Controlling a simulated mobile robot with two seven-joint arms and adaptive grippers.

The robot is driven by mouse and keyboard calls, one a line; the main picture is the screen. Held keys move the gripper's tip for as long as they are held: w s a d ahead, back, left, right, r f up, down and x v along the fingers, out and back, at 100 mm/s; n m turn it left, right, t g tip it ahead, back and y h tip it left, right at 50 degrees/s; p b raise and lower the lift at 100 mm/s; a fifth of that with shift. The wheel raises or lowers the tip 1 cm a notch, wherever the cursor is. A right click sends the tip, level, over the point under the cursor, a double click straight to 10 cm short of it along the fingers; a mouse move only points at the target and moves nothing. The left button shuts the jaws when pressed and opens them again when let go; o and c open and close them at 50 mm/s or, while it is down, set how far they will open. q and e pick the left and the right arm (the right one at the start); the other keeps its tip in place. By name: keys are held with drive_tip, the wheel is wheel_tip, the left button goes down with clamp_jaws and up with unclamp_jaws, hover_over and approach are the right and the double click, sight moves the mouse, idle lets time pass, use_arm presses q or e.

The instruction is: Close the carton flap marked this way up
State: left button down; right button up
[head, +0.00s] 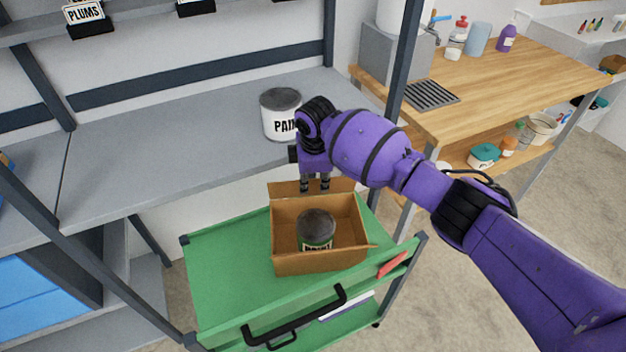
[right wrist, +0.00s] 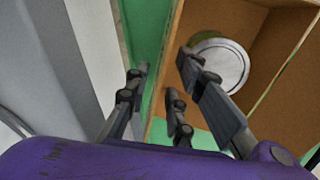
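An open brown carton (head: 320,263) stands on a green cart, with a dark-lidded can (head: 316,222) inside; the can's round top also shows in the right wrist view (right wrist: 220,62). A flap (head: 285,190) stands raised along the carton's far side; I see no readable marking on it. My right gripper (head: 315,186) points down at this far flap, its fingers in front of the flap's middle in the head view. In the right wrist view its fingers (right wrist: 162,75) are spread apart near the carton's edge; contact cannot be told. My left gripper is out of view.
The green cart top (head: 220,275) has free room left of the carton, and a black handle (head: 295,318) in front. A grey shelf (head: 170,155) behind holds a paint can (head: 281,113) close to my right wrist. A wooden counter (head: 500,85) stands at the right.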

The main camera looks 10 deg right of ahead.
clamp_jaws()
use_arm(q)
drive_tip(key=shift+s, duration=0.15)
